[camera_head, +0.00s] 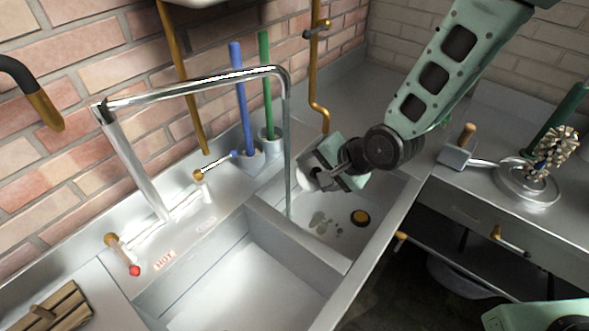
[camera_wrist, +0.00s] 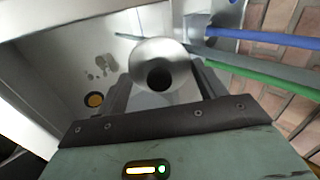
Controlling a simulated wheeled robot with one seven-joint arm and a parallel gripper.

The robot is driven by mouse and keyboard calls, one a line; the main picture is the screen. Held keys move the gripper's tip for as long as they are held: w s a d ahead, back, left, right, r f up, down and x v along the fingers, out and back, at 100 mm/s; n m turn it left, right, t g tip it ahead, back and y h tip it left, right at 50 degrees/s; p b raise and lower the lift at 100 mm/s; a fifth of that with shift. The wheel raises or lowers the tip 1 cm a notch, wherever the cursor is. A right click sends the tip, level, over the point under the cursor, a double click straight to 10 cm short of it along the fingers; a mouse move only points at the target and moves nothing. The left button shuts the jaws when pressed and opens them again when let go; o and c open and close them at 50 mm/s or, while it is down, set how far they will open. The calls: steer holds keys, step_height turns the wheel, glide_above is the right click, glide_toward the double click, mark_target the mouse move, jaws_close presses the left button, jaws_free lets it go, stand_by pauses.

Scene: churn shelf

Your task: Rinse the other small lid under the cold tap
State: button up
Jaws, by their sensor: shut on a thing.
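My gripper (camera_head: 322,178) is over the right-hand sink basin (camera_head: 378,195), shut on a small pale metal lid (camera_head: 306,178). In the wrist view the lid (camera_wrist: 172,60) sits between the fingers, round and shiny with a dark centre. The chrome tap (camera_head: 195,85) arches over from the left. Its vertical end (camera_head: 288,150) comes down just left of the lid; I cannot tell whether they touch or whether water runs. The cold lever has a blue tip (camera_head: 235,154), the hot lever a red tip (camera_head: 134,270).
Blue (camera_head: 242,95) and green (camera_head: 265,80) handles stand in holders behind the basin. The left basin (camera_head: 245,285) looks empty. A round metal piece (camera_head: 528,183) is on the right counter.

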steer(key=shift+s+d+r+p, duration=0.35)
steer(key=shift+s+d+r, duration=0.15)
steer(key=shift+d, duration=0.2)
steer(key=shift+s+d+r+p, duration=0.4)
steer(key=shift+s+d, duration=0.2)
steer(key=shift+d, duration=0.05)
steer(key=shift+s+d+r+p, duration=0.35)
steer(key=shift+s+d+r, duration=0.15)
steer(key=shift+d, duration=0.2)
